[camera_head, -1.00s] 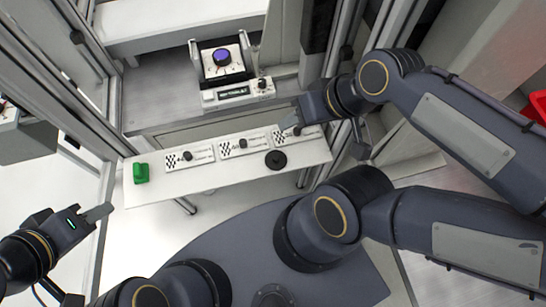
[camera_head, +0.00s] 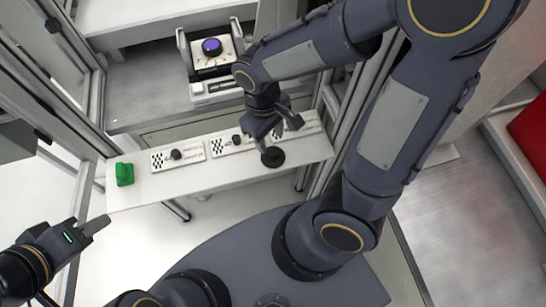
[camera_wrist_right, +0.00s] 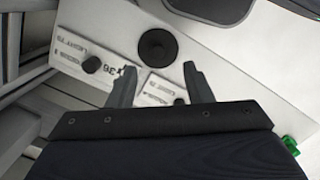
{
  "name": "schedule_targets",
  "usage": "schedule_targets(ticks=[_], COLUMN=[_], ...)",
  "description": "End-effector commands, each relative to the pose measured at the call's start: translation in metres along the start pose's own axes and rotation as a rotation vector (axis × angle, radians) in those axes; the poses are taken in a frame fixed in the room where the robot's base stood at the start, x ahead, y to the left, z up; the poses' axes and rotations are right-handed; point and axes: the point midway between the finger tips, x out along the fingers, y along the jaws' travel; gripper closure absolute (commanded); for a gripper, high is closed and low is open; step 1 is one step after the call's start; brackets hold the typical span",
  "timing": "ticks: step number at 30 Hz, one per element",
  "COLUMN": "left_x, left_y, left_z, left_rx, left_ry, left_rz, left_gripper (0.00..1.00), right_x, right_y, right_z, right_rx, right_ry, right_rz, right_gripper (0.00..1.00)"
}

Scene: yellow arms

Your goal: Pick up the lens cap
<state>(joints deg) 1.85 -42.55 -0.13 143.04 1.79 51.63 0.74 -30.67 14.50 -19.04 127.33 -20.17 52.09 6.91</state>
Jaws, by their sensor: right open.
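The lens cap appears to be the black round disc (camera_head: 273,157) lying on the white shelf (camera_head: 215,180), near its front edge towards the right. In the right wrist view the disc (camera_wrist_right: 158,48) lies just beyond and between the two fingertips. My right gripper (camera_head: 280,134) points down close above the disc, with its fingers apart and nothing between them; it also shows in the wrist view (camera_wrist_right: 157,68). My left gripper (camera_head: 96,226) is empty at the lower left, away from the shelf. Its fingers are seen edge-on, so their gap is unclear.
A green block (camera_head: 125,174) stands at the shelf's left end. Labelled white plates with black knobs (camera_head: 176,154) line the shelf behind the disc. A device with a purple lens (camera_head: 211,47) stands behind on a grey surface. Metal frame posts rise at both sides.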

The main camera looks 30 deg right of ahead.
Motion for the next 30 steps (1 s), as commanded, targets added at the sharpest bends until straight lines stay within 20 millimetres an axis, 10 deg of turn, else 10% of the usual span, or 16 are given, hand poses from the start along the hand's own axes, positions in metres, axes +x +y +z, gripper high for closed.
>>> schedule_targets(ticks=[15, 25, 30], left_x=[0.005, 0.006, 0.006], left_y=[-0.003, -0.003, -0.003], left_z=[0.003, 0.003, 0.003], left_rx=[0.000, 0.000, 0.000], left_ry=[0.000, 0.000, 0.000], left_rz=[0.000, 0.000, 0.000], left_gripper=[0.64, 0.64, 0.64], right_x=[0.067, 0.074, 0.074], right_y=[0.004, 0.004, 0.004], right_z=[-0.004, -0.005, -0.005], right_rx=[0.000, 0.000, 0.000], right_ry=[-0.005, 0.001, 0.001], right_rz=[-0.001, -0.002, -0.002], right_gripper=[0.54, 0.54, 0.75])
